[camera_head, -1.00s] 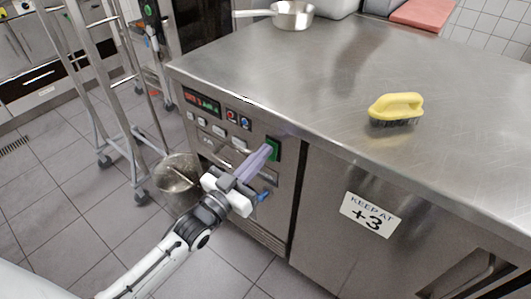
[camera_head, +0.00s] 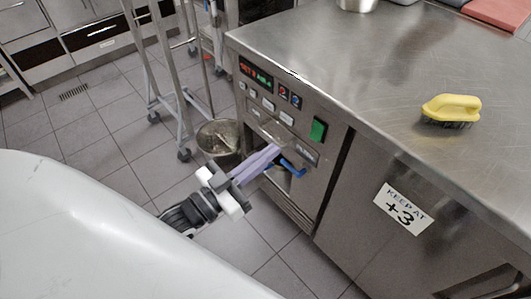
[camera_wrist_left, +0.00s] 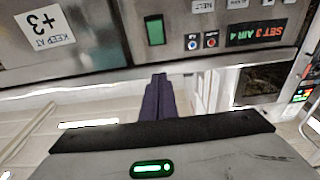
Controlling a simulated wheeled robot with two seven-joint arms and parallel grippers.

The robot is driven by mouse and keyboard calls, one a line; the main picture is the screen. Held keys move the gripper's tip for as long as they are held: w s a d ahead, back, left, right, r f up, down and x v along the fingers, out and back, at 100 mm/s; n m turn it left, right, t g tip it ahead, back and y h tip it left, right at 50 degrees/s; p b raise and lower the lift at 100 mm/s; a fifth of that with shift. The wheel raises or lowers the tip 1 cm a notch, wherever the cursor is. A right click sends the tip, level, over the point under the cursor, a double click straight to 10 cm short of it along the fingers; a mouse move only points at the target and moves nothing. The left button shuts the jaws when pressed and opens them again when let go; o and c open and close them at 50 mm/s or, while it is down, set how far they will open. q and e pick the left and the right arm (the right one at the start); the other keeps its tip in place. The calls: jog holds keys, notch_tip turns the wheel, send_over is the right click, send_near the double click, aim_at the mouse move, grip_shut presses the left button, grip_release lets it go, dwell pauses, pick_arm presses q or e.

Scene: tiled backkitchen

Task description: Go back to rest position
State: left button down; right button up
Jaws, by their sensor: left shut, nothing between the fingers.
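My left gripper (camera_head: 262,160) is in front of the steel cabinet's control panel, its purple-grey fingers together and empty. In the left wrist view its closed fingers (camera_wrist_left: 158,98) point toward the panel, below the green switch (camera_wrist_left: 154,30). In the head view the green switch (camera_head: 318,130) is up and to the right of the fingertips, apart from them. A blue handle or lever (camera_head: 292,168) shows just beside the fingertips; I cannot tell whether they touch. My right gripper is not in view.
The steel counter (camera_head: 350,70) above the cabinet holds a yellow brush (camera_head: 452,108) and part of a pan (camera_head: 357,5). A metal bucket (camera_head: 218,138) and a wheeled rack (camera_head: 165,70) stand left of the cabinet. Tiled floor (camera_head: 90,130) is clear at left.

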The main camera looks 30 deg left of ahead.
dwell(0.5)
pick_arm(q)
jog(key=s+d+f+g+y, duration=0.1)
jog(key=s+d+f+g, duration=0.2)
jog(key=f, duration=0.7)
jog(key=s+d+f+n+g+y, duration=0.1)
jog(key=s+d+f+g+y, duration=0.1)
jog(key=s+f+g, duration=0.4)
jog(key=s+d+f, duration=0.1)
jog(key=s+f, duration=0.4)
jog(key=shift+g, duration=0.4)
